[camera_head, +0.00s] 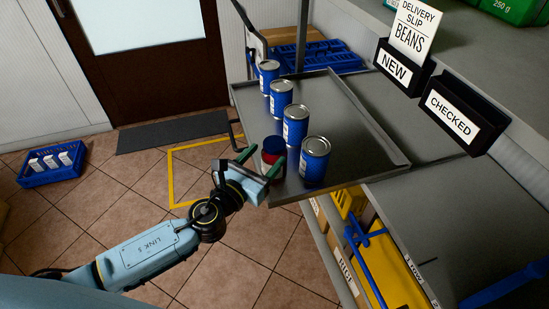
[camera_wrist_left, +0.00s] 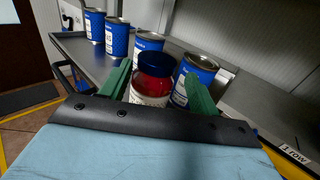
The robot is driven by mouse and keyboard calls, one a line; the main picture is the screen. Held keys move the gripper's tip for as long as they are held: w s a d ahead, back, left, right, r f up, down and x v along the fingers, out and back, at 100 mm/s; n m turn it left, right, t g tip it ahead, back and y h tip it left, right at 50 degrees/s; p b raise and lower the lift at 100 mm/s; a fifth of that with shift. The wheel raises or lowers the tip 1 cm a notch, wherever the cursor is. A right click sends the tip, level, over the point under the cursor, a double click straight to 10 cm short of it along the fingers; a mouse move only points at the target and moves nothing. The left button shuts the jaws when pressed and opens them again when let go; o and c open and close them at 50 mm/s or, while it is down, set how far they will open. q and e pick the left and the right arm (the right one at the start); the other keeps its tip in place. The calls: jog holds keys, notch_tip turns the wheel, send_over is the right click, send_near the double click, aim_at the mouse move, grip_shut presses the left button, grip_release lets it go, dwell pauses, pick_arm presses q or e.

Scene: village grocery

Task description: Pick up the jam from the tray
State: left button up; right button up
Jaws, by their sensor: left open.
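The jam is a red jar with a blue lid (camera_head: 273,146) near the front left corner of the grey tray (camera_head: 345,108). It also shows in the left wrist view (camera_wrist_left: 152,82), upright, with a pale label low on its side. My left gripper (camera_head: 262,161) is open, with its green fingers on either side of the jar. In the left wrist view the jar stands between the fingers (camera_wrist_left: 160,88); I cannot tell whether either finger touches it. The jar's lower part is hidden by the gripper. My right gripper is not in view.
Several blue cans stand on the tray; the nearest can (camera_head: 314,162) is close to the jar's right. The tray's right half is bare. Box labelled NEW (camera_head: 398,74) and box labelled CHECKED (camera_head: 459,118) are at the right. A blue crate (camera_head: 52,165) sits on the floor.

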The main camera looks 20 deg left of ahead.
aim_at(278, 138)
pick_arm(q)
jog(key=x, duration=0.7)
jog(key=shift+w+r, duration=0.2)
jog(key=shift+a, duration=0.1)
grip_shut()
